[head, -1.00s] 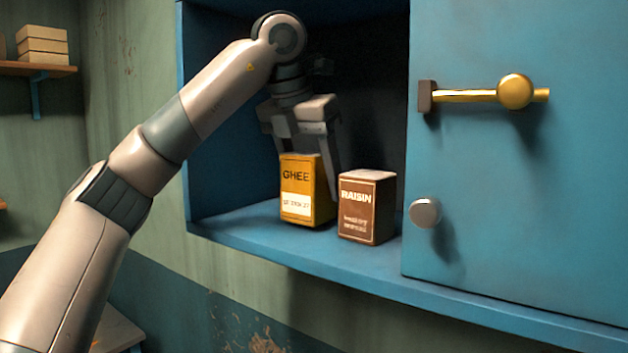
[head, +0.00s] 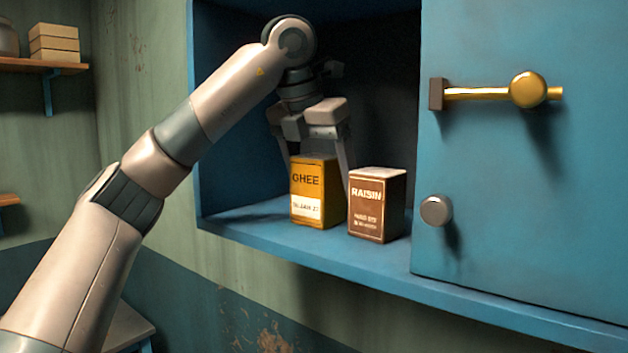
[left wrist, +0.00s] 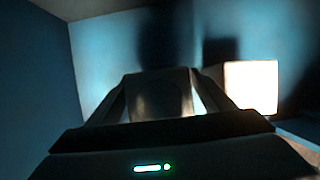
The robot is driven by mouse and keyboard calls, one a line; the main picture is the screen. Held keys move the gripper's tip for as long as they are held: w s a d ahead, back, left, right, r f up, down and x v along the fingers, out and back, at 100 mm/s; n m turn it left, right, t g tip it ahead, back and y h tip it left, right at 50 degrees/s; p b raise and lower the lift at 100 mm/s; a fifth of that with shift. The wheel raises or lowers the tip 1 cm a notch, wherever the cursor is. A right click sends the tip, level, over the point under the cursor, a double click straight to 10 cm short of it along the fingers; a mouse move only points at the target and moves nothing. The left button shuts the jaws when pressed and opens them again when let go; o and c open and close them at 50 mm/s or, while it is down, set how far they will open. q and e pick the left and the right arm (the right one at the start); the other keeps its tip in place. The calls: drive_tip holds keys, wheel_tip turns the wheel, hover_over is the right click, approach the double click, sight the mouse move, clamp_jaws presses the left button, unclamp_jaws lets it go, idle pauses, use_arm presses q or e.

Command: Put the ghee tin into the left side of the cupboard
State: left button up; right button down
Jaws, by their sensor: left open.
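The yellow ghee tin (head: 316,190) stands upright on the floor of the blue open cupboard (head: 240,219), towards its left side. My left gripper (head: 318,165) reaches down over the tin from above and is open. One finger is at the tin's left, behind its top edge, and the other is at its right, between it and the raisin box. The fingertips are hidden. In the left wrist view, a dark block, likely the tin (left wrist: 160,94), lies between the fingers. My right gripper is not in view.
A brown raisin box (head: 377,206) stands close to the right of the tin. A blue door panel (head: 500,190) with a brass handle (head: 500,93) and a round knob (head: 436,210) covers the right. The cupboard floor left of the tin is clear.

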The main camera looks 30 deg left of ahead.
sight(317, 156)
use_arm(q)
drive_tip(key=shift+r, duration=0.15)
drive_tip(key=shift+b+v, duration=0.35)
drive_tip(key=shift+v, duration=0.65)
drive_tip(key=v, duration=0.3)
drive_tip(key=shift+b, duration=0.4)
drive_tip(key=s+a+b, duration=0.1)
drive_tip(key=s+b, duration=0.4)
drive_tip(key=s, duration=0.7)
drive_tip(key=shift+a, duration=0.3)
